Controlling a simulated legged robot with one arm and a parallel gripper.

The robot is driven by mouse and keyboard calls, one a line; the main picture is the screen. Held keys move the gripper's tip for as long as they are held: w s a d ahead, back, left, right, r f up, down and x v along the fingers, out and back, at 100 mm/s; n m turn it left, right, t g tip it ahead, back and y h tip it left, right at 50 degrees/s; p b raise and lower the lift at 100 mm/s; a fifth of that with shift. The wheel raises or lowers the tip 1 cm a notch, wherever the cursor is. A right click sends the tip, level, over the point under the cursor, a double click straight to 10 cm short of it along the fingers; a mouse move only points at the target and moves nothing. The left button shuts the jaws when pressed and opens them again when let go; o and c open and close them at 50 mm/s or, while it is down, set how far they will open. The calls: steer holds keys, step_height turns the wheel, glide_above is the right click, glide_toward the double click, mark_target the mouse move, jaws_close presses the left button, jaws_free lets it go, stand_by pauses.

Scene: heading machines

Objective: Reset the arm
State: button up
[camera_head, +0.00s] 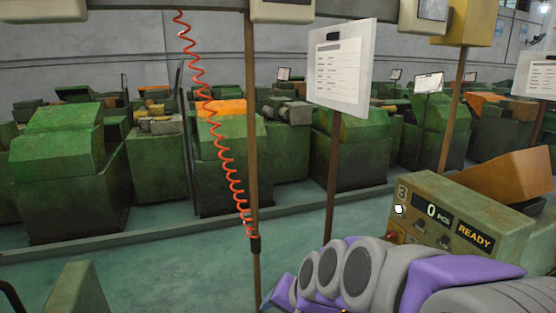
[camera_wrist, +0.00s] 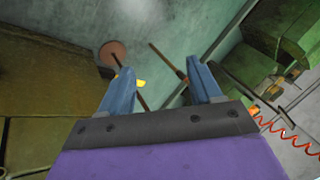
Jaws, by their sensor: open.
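My gripper (camera_wrist: 161,82) shows in the wrist view as two blue-grey fingers standing well apart on a dark bar. No object is held between them. The floor, a thin brown post and a small yellow thing (camera_wrist: 138,84) show beyond the gap; I cannot tell what the yellow thing is. In the head view my purple and grey arm (camera_head: 345,272) reaches in from the lower right, low in front of the control box. The fingers are mostly hidden there behind the arm.
A green control box (camera_head: 430,210) reading "0 PCS" and "READY" stands close at right, with an orange chute (camera_head: 510,178). A red coiled hose (camera_head: 217,130) hangs near a brown post. A sign (camera_head: 341,70) stands behind.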

steer(key=s+d+f+n+g+h, duration=0.1)
steer(key=s+d, duration=0.3)
steer(key=s, duration=0.5)
steer(key=s+d+f+n+g+h, duration=0.1)
steer(key=s+d+f+g, duration=0.1)
steer(key=s, duration=0.7)
steer(key=s+d+f+n+g+h, duration=0.2)
steer(key=s+d+g, duration=0.1)
steer(key=s+d, duration=0.4)
steer(key=shift+s+f+g, duration=0.25)
steer(key=shift+s+g, duration=0.05)
steer(key=shift+s, duration=0.65)
